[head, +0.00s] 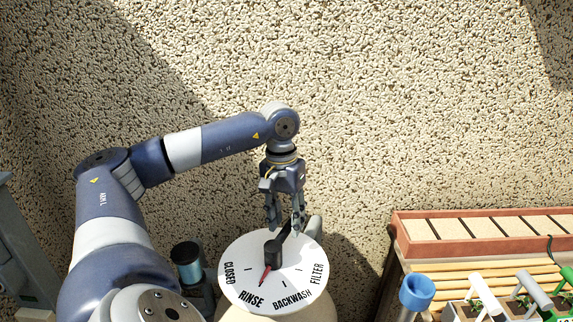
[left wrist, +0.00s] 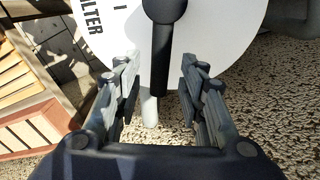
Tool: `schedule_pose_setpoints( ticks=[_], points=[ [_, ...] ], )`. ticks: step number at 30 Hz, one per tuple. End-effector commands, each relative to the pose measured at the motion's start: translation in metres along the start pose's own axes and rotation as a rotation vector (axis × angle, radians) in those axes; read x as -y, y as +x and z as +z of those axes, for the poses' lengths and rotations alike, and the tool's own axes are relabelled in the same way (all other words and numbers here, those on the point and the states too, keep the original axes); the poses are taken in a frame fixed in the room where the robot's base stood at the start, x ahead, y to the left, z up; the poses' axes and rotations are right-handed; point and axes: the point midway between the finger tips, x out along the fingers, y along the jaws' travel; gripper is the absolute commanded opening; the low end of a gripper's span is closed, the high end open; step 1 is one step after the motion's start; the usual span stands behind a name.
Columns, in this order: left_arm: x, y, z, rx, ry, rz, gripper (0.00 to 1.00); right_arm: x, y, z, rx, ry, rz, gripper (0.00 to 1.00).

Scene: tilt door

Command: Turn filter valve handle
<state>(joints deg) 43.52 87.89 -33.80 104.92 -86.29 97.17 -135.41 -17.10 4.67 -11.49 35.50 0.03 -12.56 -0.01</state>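The filter valve has a round white dial (head: 238,257) marked CLOSED, RINSE, BACKWASH and FILTER. Its black handle (head: 273,250) sits at the dial's middle, and its red pointer (head: 265,275) points toward RINSE. The handle's bar runs away from the hub toward the wall, under my left gripper (head: 285,226). In the left wrist view the handle's bar (left wrist: 161,60) lies between the two fingers of my open left gripper (left wrist: 159,66), with a gap on each side. The fingers hang over the far side of the dial (left wrist: 215,40). My right gripper is not in view.
A rough pebbled wall (head: 400,110) rises behind the valve. At the right stands a wooden slatted bench (head: 480,270) with a reddish planter box (head: 400,230) and small potted plants. A dark cylinder (head: 187,262) stands left of the dial.

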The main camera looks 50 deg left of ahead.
Motion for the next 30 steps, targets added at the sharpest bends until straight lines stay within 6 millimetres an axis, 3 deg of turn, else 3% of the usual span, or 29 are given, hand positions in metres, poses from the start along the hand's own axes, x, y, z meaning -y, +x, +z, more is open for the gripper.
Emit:
schedule_pose_setpoints(
  ticks=[6, 12, 30],
  points=[
    [-0.001, -0.037, -0.001, -0.004, 0.001, 0.005, 0.37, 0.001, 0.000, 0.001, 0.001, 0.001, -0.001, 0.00],
    [-0.001, -0.061, -0.001, -0.003, 0.001, 0.004, 0.37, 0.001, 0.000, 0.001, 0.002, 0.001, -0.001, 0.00],
    [0.000, -0.067, 0.000, -0.001, 0.000, 0.001, 0.37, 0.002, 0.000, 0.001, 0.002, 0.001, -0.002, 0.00]
  ],
)
